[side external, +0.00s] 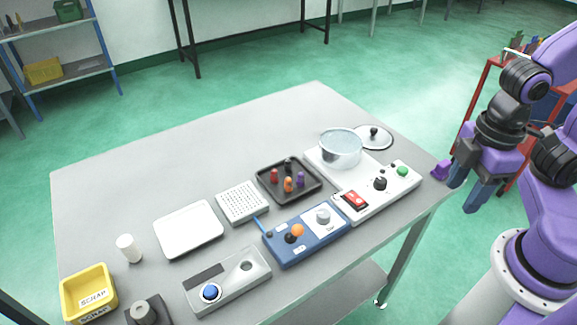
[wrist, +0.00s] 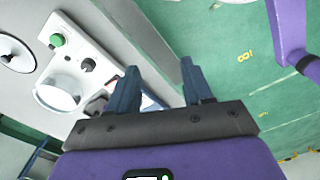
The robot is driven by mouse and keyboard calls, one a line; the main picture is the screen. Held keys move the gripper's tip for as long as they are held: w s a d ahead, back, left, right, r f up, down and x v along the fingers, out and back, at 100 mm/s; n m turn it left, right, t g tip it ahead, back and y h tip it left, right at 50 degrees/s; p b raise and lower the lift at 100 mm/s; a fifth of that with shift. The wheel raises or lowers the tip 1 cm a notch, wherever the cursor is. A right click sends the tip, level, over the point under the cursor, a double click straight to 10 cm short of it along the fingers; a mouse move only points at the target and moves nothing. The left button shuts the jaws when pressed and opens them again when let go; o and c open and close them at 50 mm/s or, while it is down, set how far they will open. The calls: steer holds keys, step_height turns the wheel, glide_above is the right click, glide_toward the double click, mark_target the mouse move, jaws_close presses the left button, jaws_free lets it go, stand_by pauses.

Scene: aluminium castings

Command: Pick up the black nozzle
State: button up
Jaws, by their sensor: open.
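A dark square tray (side external: 262,183) near the table's middle holds several small upright pieces. The black nozzle (side external: 288,163) appears to be the dark piece at the back of this tray, partly hidden by the pieces in front. My gripper (side external: 464,188) is open and empty, beyond the table's right edge and well to the right of the tray.
A white appliance with knobs (side external: 350,212) and a glass pot (side external: 340,150) stands between the tray and my gripper. A pot lid (side external: 374,138) lies behind it. A blue control box (side external: 282,257) sits in front of the tray. The table's back left is clear.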

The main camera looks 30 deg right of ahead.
steer(key=c, duration=0.5)
steer(key=shift+o, duration=0.2)
steer(key=n+t+h, duration=0.7)
steer(key=n+t, duration=0.3)
steer(key=n, duration=0.7)
glide_toward(288, 162)
steer(key=x, duration=0.4)
steer(key=shift+s+f, duration=0.15)
steer(key=shift+x, duration=2.7)
